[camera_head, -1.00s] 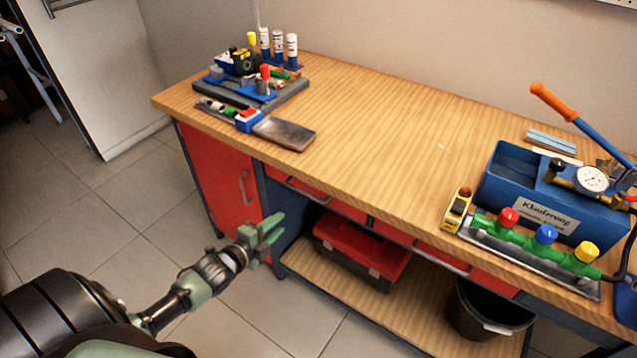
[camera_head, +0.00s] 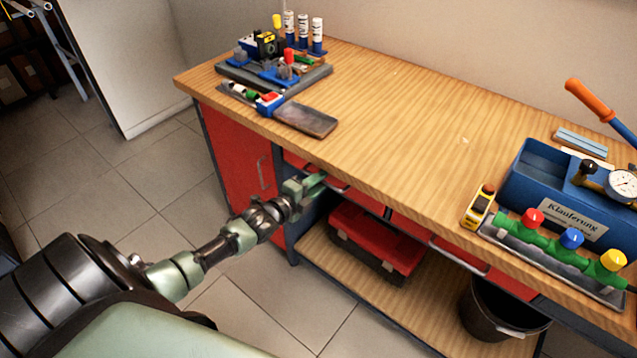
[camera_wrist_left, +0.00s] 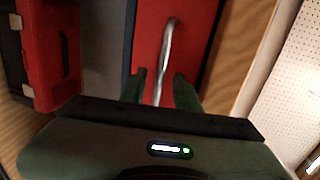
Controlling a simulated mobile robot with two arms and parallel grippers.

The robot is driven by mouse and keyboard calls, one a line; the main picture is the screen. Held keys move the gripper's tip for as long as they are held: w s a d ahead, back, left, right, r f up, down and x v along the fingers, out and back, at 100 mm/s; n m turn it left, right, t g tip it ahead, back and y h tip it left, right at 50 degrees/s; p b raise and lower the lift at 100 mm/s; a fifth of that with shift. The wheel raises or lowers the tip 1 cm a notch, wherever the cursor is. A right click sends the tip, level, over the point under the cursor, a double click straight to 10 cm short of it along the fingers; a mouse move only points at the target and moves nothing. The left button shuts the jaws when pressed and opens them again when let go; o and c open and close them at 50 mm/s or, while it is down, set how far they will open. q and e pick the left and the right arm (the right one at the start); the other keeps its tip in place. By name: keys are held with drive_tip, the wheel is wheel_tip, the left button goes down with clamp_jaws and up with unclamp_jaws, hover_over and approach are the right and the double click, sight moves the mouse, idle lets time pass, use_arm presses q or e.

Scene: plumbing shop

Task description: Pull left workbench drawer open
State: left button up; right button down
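The left workbench drawer (camera_head: 357,201) is a red front just under the wooden top, and it looks shut. Its silver bar handle (camera_wrist_left: 168,48) shows clearly in the left wrist view. My left gripper (camera_head: 313,185) is at this handle, hiding part of it and of the drawer front in the head view. In the left wrist view the two green fingers of my left gripper (camera_wrist_left: 160,88) are apart, with the handle's bar between them and gaps visible beside it. My right gripper is not in view.
A red cabinet door (camera_head: 235,155) is left of the drawer. Below are a red toolbox (camera_head: 375,240) on the lower shelf and a black bin (camera_head: 500,310). A second drawer handle (camera_head: 460,258) is to the right. Tools stand on the workbench top (camera_head: 410,130).

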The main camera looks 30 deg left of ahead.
use_arm(q)
clamp_jaws()
idle(1.4)
